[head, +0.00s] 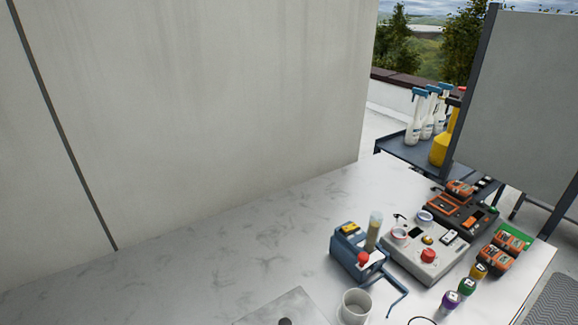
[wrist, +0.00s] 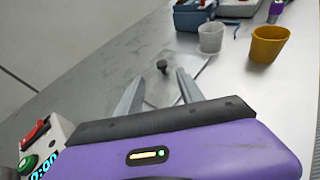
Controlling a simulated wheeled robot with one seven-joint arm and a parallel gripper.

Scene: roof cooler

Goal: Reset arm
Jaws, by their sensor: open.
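My gripper (wrist: 156,92) shows in the wrist view, with its two grey fingers spread apart and nothing between them. It is above the pale table (head: 220,250). Beyond the fingertips, a small dark knob (wrist: 162,66) stands on a flat grey plate (wrist: 190,70). The knob (head: 285,321) and plate (head: 283,305) also show at the bottom edge of the head view. My gripper does not show in the head view.
A white cup (head: 356,306), a blue device (head: 352,252) and a grey control box (head: 425,258) with a red button stand at right. A yellow cup (wrist: 268,45) shows in the wrist view. Orange battery packs (head: 508,243) lie farther right. A wall (head: 200,100) rises behind; the table's left is clear.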

